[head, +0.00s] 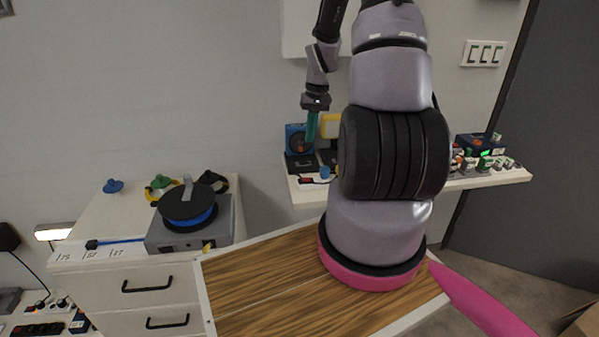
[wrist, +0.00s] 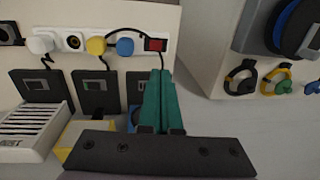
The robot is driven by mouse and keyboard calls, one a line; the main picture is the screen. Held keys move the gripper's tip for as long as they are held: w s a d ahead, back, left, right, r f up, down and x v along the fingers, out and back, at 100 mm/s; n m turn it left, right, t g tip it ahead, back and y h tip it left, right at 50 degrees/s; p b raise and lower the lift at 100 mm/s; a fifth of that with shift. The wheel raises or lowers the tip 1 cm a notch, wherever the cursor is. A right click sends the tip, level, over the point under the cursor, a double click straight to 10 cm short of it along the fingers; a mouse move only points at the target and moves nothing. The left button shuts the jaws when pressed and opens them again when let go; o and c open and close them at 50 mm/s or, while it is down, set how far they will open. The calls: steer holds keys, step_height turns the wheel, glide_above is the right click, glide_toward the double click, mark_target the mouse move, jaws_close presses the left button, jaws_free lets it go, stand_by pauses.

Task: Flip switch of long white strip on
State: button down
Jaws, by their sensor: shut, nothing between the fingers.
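The long white strip (wrist: 76,52) runs along the top of the wrist view, with white, yellow and blue plugs in it. Its red switch (wrist: 156,44) sits at the right end, next to the blue plug (wrist: 125,47). In the head view the strip's end (head: 299,187) and the red switch (head: 306,180) show on the shelf; my arm hides the rest. My gripper (wrist: 160,74) is shut and empty, its green fingertips just short of the switch in the wrist view. In the head view my gripper (head: 309,144) points down above the shelf. I cannot tell the switch's position.
A black cable arches from the yellow plug past the switch. Black boxes (wrist: 95,92) and a white vented box (wrist: 30,132) stand beside the strip. A drawer cabinet (head: 105,210) bears a cable reel (head: 187,204). More items crowd the shelf's right end.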

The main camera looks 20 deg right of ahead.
mark_target(308, 179)
steer(key=shift+a+f, duration=0.1)
steer(key=f, duration=0.4)
steer(key=a+f, duration=0.1)
steer(key=f, duration=0.8)
steer(key=shift+w+a+f, duration=0.3)
steer(key=shift+f, duration=0.05)
steer(key=shift+s+a+f, duration=0.1)
steer(key=shift+a+f, duration=0.1)
steer(key=shift+f, duration=0.1)
steer(key=shift+s+d, duration=0.1)
steer(key=shift+d, duration=0.05)
steer(key=shift+s+d, duration=0.2)
steer(key=shift+d, duration=0.6)
